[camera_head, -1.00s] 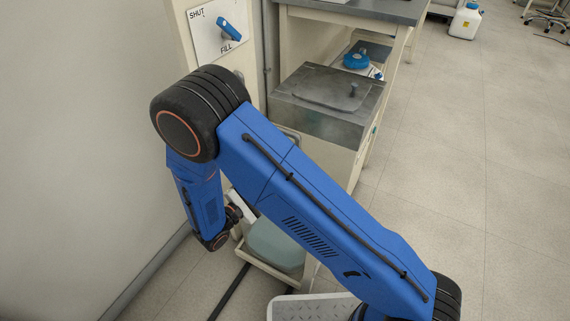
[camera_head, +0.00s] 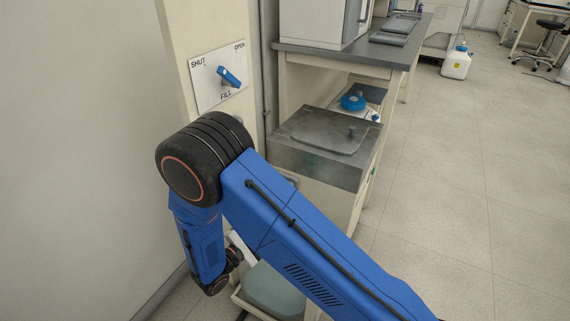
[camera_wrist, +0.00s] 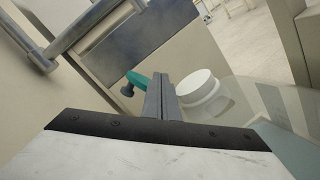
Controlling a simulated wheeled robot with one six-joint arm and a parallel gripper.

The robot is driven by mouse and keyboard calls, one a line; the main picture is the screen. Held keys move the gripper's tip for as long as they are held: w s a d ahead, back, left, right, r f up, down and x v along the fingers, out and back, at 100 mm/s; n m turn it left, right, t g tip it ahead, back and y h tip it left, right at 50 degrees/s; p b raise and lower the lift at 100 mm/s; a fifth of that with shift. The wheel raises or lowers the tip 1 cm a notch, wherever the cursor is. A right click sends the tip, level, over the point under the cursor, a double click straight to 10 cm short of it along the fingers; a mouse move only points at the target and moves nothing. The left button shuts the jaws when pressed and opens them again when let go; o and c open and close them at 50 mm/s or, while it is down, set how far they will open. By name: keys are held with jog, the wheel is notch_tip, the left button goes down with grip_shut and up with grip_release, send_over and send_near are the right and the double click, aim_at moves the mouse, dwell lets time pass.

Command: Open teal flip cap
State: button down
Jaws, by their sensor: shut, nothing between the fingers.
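A teal piece (camera_wrist: 137,80), likely the flip cap, shows in the wrist view just left of my fingers. It has a dark round knob at its left end, and the fingers hide part of its right side. My gripper (camera_wrist: 160,90) is shut and empty, its fingertips in front of or beside the teal piece; I cannot tell whether they touch. In the head view my arm reaches down beside the cabinet (camera_head: 315,165), and the arm hides the gripper's fingertips and the teal piece there.
A white round lid (camera_wrist: 196,86) sits close to the right of my fingers, above a clear container. A metal bar handle (camera_wrist: 85,32) crosses the upper left of the wrist view. A SHUT/OPEN/FILL panel (camera_head: 205,92) is on the wall. Open floor (camera_head: 450,200) lies to the right.

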jog(key=s+d+r+m+g, duration=0.25)
jog(key=d+r+g, duration=0.2)
jog(key=d, duration=0.35)
jog(key=s+d+r+m+g+y, duration=0.1)
jog(key=d+r+m+g, duration=0.3)
jog(key=d+r, duration=0.3)
jog(key=s+d+r+m+g, duration=0.2)
jog(key=d+r+m+g, duration=0.25)
jog(key=d, duration=0.55)
jog(key=s+d+r+m+t+y, duration=0.2)
jog(key=s+r+y, duration=0.4)
jog(key=s, duration=0.3)
jog(key=s+d+r+m+t+y, duration=0.2)
jog(key=s+d+r+m+y, duration=0.3)
jog(key=s, duration=0.4)
jog(key=shift+s+d+r+y, duration=0.3)
jog(key=shift+r+y, duration=0.1)
jog(key=shift+r, duration=0.05)
jog(key=shift+s, duration=0.1)
